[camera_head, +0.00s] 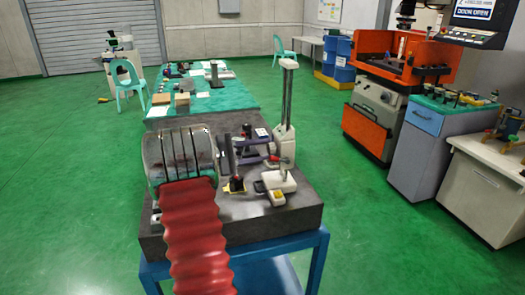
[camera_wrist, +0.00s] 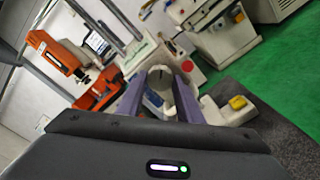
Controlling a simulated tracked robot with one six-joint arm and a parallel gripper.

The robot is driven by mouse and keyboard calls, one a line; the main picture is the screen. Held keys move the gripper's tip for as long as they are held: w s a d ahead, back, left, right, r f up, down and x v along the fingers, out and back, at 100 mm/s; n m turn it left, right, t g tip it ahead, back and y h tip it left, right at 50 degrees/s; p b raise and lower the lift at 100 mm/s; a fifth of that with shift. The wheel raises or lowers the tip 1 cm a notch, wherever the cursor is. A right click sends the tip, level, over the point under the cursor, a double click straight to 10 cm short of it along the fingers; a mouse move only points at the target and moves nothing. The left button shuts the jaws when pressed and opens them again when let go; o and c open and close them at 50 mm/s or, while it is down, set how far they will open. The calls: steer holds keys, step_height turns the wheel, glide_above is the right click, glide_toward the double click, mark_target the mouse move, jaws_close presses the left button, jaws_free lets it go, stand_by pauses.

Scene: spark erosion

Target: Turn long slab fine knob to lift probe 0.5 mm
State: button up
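A measuring stand with a tall column (camera_head: 287,105) and a pale base (camera_head: 277,180) stands on the dark slab (camera_head: 235,208). My gripper (camera_head: 266,149) reaches from the left toward the lower part of this column. In the wrist view its two purple fingers (camera_wrist: 160,80) are apart, with a grey-white rounded part (camera_wrist: 159,92) of the stand showing between or just beyond them. Contact cannot be told. A small red knob (camera_wrist: 187,66) shows just right of the fingers. A yellow block (camera_wrist: 237,102) sits at the base. The fine knob and probe tip are not clearly distinguishable.
A green-topped table (camera_head: 225,100) with small items lies behind. An orange machine (camera_head: 368,130) and a grey cabinet (camera_head: 417,150) stand right, across open green floor.

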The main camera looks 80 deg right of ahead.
steer(key=c, duration=0.5)
steer(key=shift+m, duration=1.1)
steer(key=shift+f, duration=0.1)
steer(key=o, duration=1)
steer(key=shift+o, duration=0.2)
steer(key=shift+w, duration=0.1)
